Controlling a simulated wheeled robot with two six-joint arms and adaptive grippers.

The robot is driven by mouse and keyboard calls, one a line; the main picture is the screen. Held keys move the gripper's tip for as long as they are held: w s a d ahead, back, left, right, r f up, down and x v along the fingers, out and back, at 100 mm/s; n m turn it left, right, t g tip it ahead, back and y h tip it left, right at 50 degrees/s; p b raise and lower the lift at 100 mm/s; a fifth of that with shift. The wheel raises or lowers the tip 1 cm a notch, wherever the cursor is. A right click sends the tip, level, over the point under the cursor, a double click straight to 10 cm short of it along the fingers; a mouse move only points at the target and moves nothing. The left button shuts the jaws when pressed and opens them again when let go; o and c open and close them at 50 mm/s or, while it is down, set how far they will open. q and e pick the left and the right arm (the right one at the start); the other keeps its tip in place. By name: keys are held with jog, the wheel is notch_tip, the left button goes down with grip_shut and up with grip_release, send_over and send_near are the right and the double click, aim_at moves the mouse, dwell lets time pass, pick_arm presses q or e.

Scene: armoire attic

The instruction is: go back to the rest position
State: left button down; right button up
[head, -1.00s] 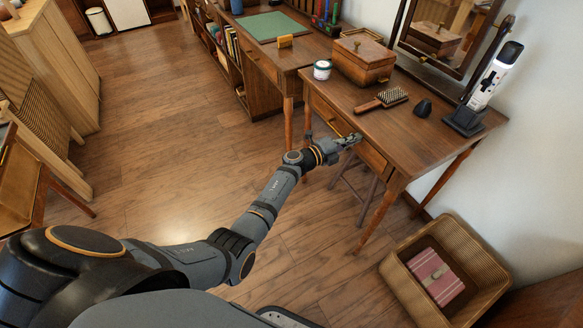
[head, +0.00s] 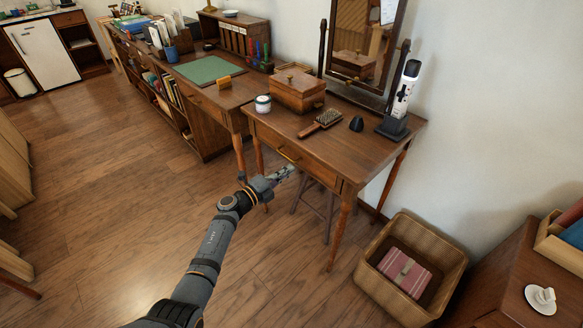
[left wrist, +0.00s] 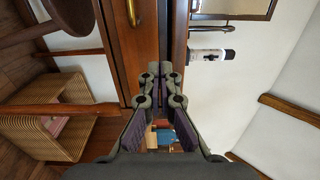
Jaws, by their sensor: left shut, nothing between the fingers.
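My left gripper (head: 283,172) is shut and empty. It is in front of and a little below the dressing table's drawer front (head: 300,158), and seems apart from its handle (head: 288,154). In the left wrist view the fingertips (left wrist: 158,70) are together with nothing gripped between them, and a brass handle (left wrist: 133,12) shows beyond them. The drawer looks closed. My left arm is stretched forward from the bottom of the head view. My right gripper is in neither view.
The dressing table (head: 360,160) holds a wooden box (head: 297,92), a jar (head: 263,104), a hairbrush (head: 322,123) and a mirror. A wicker basket (head: 440,250) stands on the floor at right, beside a cabinet (head: 505,275). A stool is under the table. The floor at left is open.

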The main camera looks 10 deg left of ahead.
pick_arm(q)
jog(key=v, duration=0.3)
jog(key=f+v, duration=0.1)
jog(key=v, duration=0.1)
jog(key=shift+s+a, duration=0.1)
jog(key=shift+a, duration=0.25)
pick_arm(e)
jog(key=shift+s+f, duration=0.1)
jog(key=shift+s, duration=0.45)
